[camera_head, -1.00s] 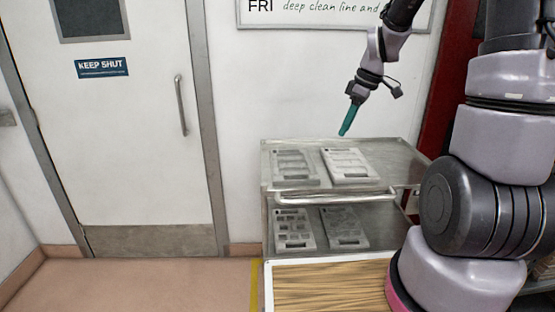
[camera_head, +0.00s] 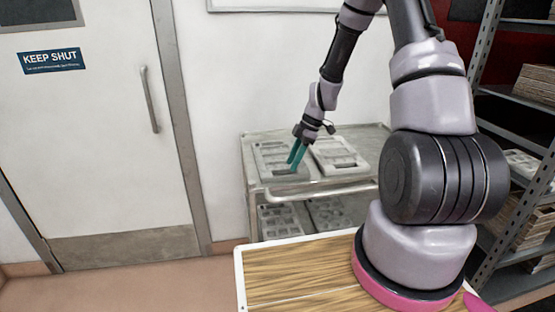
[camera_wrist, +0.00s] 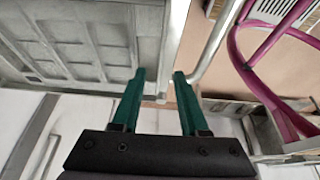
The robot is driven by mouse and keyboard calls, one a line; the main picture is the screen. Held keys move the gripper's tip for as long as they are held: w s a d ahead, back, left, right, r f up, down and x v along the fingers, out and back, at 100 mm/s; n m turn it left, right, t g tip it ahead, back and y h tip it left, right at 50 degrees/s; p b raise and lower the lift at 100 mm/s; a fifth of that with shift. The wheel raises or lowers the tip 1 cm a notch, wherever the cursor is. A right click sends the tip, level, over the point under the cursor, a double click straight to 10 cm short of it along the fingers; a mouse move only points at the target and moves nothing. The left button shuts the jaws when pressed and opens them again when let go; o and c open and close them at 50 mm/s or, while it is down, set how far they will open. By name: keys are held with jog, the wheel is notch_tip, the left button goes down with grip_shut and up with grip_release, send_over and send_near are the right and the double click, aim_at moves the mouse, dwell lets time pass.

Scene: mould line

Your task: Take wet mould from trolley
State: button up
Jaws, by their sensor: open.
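The steel trolley (camera_head: 362,187) stands against the wall. Its top shelf holds two pale grey moulds side by side, the left mould (camera_head: 268,152) and the right mould (camera_head: 342,154). Two more moulds lie on its lower shelf, a left one (camera_head: 283,222) and a right one (camera_head: 328,213). I cannot tell which moulds are wet. My gripper (camera_head: 294,164) is open and empty, its green fingers pointing down over the near right part of the left top mould. In the wrist view a cavity-filled mould (camera_wrist: 85,40) lies beyond the fingers (camera_wrist: 159,76); contact cannot be told.
The trolley's front handle rail (camera_head: 318,195) runs below the moulds. A wood-slatted top (camera_head: 290,275) lies in front. A rack (camera_head: 510,95) with stacked trays stands right. A closed door (camera_head: 100,130) is left, with clear floor before it.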

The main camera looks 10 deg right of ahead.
jog(key=x, duration=0.4)
jog(key=shift+a+f, duration=0.15)
jog(key=shift+f, duration=0.25)
grip_shut()
dwell(1.0)
